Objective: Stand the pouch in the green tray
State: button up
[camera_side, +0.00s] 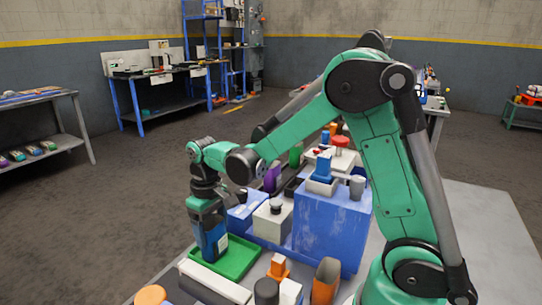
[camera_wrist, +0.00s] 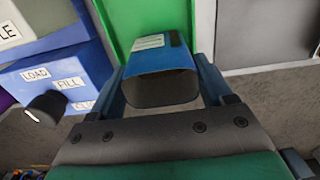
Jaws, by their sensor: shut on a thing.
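A blue pouch with a pale label (camera_side: 213,242) is upright between the fingers of my gripper (camera_side: 208,218). It stands over the left part of the green tray (camera_side: 241,258) in the side view. I cannot tell whether its bottom touches the tray floor. In the wrist view the pouch (camera_wrist: 165,57) shows its blue edge, white label and grey end, with a finger on each side of it. The green tray (camera_wrist: 118,22) lies behind it there. My gripper (camera_wrist: 163,80) is shut on the pouch, and its fingers hide part of the pouch's sides.
A blue box with LOAD and FILL labels (camera_wrist: 52,72) is left of the tray in the wrist view. A large blue block (camera_side: 322,228) stands right of the tray in the side view. A long white-topped bar (camera_side: 215,283) lies in front of the tray.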

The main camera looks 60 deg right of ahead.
jog(key=shift+f, duration=0.1)
jog(key=o, duration=1.3)
jog(key=shift+c, duration=0.2)
jog(key=shift+r, duration=4.05)
jog(key=s+a+t, duration=0.2)
jog(key=s+t, duration=0.5)
jog(key=s, duration=0.1)
jog(key=shift+s+a+r, duration=0.15)
jog(key=shift+a+r, duration=0.05)
jog(key=shift+a, duration=0.2)
